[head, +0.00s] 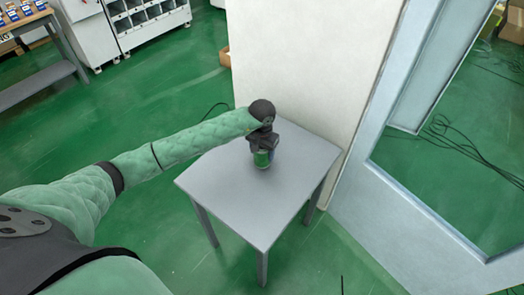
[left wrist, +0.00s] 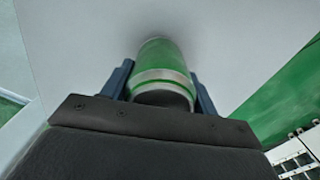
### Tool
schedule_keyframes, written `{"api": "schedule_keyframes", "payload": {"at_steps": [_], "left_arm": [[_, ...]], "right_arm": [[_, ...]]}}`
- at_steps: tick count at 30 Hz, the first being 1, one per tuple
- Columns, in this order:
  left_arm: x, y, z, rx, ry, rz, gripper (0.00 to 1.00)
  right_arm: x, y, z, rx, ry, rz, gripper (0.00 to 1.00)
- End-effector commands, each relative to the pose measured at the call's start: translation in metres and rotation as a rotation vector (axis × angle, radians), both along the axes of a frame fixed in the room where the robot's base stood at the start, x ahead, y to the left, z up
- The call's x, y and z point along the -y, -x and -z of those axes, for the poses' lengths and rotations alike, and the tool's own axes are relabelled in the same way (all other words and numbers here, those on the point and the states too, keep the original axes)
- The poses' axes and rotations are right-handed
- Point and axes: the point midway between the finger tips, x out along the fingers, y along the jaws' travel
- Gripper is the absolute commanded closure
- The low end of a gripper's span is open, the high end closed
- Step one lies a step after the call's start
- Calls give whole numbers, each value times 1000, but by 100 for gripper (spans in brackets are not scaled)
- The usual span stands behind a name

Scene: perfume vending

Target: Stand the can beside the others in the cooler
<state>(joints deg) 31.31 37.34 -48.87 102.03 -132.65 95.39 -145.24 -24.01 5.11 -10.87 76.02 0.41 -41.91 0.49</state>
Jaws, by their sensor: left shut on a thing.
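A green can (head: 262,159) with a silver band is at the small grey table, near the middle of the head view. My left gripper (head: 264,152) is shut on the can from above, with a finger on each side of it. In the left wrist view the can (left wrist: 162,65) sits between the two dark blue fingers, over a pale surface. I cannot tell whether its base touches the tabletop. No other cans and no cooler can be made out. My right gripper is not in view.
The grey table (head: 225,185) is otherwise bare. A tall white panel (head: 310,60) stands right behind it, and a pale blue frame (head: 400,220) is on the right. Cables (head: 450,145) lie on the green floor. A workbench (head: 35,75) and white cabinets stand at the far left.

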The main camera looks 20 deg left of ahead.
Motion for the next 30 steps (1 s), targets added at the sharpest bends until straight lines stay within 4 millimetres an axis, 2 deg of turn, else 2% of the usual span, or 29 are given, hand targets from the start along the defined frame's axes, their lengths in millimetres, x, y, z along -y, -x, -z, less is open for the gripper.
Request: {"api": "schedule_keyframes", "payload": {"at_steps": [10,11,13,14,30], "left_arm": [[0,0,2,0,0,0,75],[0,0,2,-1,0,0,35],[0,0,2,-1,0,0,21],[0,0,2,-1,0,0,19],[0,0,-2,0,0,0,19]], "right_arm": [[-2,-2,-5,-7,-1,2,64],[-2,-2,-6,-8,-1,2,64],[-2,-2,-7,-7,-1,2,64],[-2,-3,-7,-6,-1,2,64],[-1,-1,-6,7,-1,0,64]]}}
